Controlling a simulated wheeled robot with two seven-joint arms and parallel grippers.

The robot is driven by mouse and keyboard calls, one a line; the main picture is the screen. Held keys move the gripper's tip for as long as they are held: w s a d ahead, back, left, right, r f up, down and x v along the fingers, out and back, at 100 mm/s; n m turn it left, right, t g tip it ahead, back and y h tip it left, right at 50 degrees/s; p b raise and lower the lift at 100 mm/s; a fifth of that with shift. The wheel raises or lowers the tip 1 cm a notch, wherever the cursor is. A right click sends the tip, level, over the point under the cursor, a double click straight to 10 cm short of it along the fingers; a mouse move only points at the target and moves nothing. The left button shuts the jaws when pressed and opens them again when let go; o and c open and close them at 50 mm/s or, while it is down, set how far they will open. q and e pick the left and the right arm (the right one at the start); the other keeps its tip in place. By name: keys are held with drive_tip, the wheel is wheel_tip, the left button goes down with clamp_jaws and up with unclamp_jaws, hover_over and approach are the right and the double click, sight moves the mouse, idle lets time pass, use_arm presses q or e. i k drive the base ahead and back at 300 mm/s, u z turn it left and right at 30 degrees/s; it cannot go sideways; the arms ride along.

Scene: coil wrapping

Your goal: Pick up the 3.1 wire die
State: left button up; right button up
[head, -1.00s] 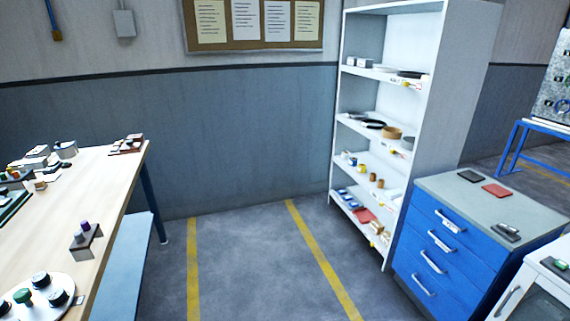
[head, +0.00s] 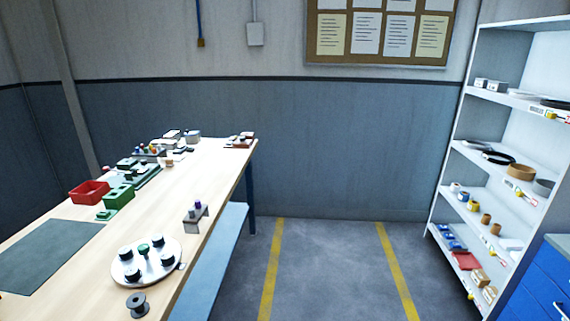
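I cannot tell which item is the 3.1 wire die; no label that size is readable. On the wooden workbench (head: 160,221), a round white plate (head: 124,275) carries several black cylinders and a green-topped one in the middle. Beside it stands a small grey stand (head: 196,216) with short pegs, one of them purple-topped. Several small parts also stand on the white shelf unit (head: 455,178) at the right. Neither of my grippers is in the head view.
A dark spool (head: 137,304) lies at the bench's near edge. A red bin (head: 89,192), a green box (head: 119,196) and a grey mat (head: 42,262) are on its left. Open floor (head: 320,268) with yellow lines lies between bench and shelf. A blue drawer cabinet (head: 545,290) is at lower right.

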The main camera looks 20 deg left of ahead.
sight(166, 258)
drive_tip(key=u, duration=0.35)
drive_tip(key=i, duration=3.85)
drive_tip(key=u, duration=3.25)
